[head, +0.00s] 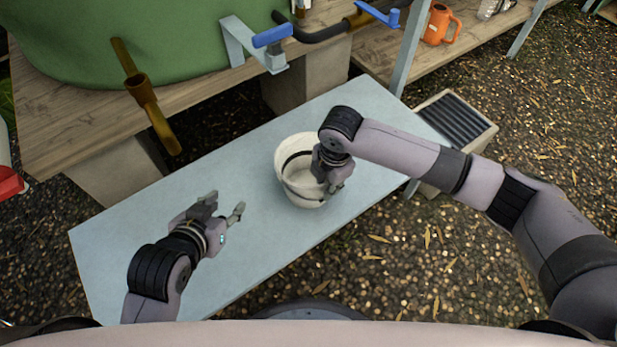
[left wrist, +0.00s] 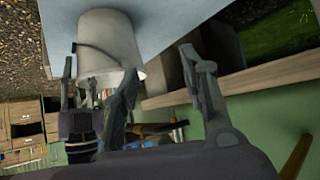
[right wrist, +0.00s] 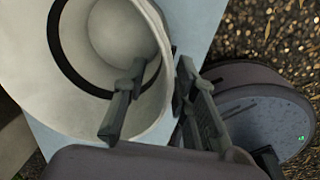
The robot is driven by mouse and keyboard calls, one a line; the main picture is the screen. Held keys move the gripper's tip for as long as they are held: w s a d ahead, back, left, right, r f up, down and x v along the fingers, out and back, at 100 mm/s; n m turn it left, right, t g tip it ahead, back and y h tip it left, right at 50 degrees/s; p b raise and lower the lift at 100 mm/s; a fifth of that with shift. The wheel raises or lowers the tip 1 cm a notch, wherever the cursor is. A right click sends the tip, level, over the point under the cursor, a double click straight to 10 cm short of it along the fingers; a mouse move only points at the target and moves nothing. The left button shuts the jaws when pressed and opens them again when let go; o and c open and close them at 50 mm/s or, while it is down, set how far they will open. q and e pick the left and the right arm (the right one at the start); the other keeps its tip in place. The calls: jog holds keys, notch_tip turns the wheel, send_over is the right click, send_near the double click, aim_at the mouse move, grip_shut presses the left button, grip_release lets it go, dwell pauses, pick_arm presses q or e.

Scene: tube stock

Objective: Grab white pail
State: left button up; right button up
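The white pail (head: 285,185) stands upright on the light blue bench (head: 210,260). It has a dark band, and its mouth faces up. My right gripper (head: 331,180) is at the pail's right rim. In the right wrist view, one finger of the right gripper (right wrist: 158,95) is inside the mouth of the pail (right wrist: 85,90) and the other is outside the wall, with a gap between them. My left gripper (head: 224,203) is open and empty above the bench, left of the pail. The left wrist view shows its spread fingers (left wrist: 163,75) and the pail (left wrist: 108,45) beyond.
A large green tank (head: 140,40) stands on a wooden platform (head: 60,125) behind the bench. Brown and blue-handled taps (head: 272,37) stick out near the bench's far side. An orange jug (head: 438,25) stands on a shelf at the back right.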

notch_tip(320, 180, down, 4)
jog(key=shift+w+a+r+b, duration=0.1)
jog(key=shift+r+b, duration=0.1)
jog(key=shift+b, duration=0.5)
jog(key=shift+f, duration=0.1)
pick_arm(q)
jog(key=w+d+r+t+h, duration=0.1)
jog(key=w+d+r+t, duration=0.1)
jog(key=w+r+t, duration=0.2)
notch_tip(320, 180, up, 2)
jog(key=shift+w+r, duration=0.15)
jog(key=shift+w, duration=0.3)
jog(key=shift+d, duration=0.1)
pick_arm(e)
grip_shut()
